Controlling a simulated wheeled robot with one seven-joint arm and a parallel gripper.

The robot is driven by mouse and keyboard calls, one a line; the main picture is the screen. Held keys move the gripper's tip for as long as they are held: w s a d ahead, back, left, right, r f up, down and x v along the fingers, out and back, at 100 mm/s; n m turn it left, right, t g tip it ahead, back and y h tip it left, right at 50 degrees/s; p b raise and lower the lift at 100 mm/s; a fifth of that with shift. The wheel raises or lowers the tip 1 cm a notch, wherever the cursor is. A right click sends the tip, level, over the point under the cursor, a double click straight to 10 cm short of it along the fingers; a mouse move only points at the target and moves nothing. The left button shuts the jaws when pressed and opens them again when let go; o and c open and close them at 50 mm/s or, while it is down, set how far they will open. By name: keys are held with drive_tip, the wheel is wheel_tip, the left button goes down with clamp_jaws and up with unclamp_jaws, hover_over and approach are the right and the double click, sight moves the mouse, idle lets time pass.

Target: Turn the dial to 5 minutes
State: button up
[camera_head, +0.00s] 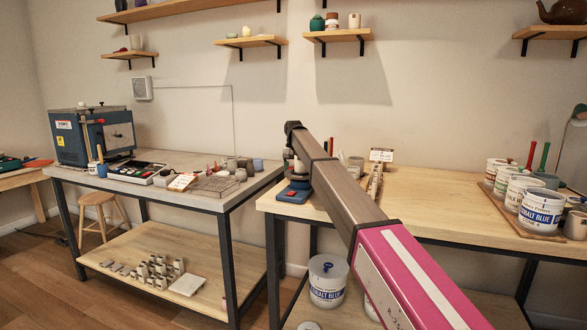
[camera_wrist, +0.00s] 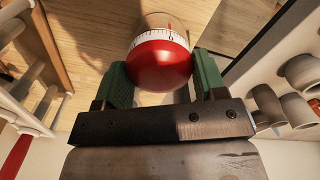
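In the wrist view, a round timer dial (camera_wrist: 158,66) has a glossy red domed cap and a white band of tick marks. A "0" and a red mark show at the far side of the band, right of the middle. My gripper (camera_wrist: 160,73) has its green fingers on either side of the red cap, level with its edges. Whether they press on it or stand just clear, I cannot tell. In the head view, my arm reaches toward the right workbench (camera_head: 430,185), and my gripper and the timer are not visible.
Glaze tubs (camera_head: 541,207) stand on a board at the bench's right. A small sign (camera_head: 381,155) stands at its back. A blue device with red on it (camera_head: 295,190) sits at the left end. In the wrist view, cylindrical pots (camera_wrist: 268,103) stand at the right.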

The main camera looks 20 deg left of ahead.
drive_tip(key=shift+m, duration=0.3)
drive_tip(key=shift+d+m, duration=0.1)
drive_tip(key=shift+m, duration=2.5)
drive_tip(key=o, duration=0.9)
drive_tip(key=shift+o, duration=0.2)
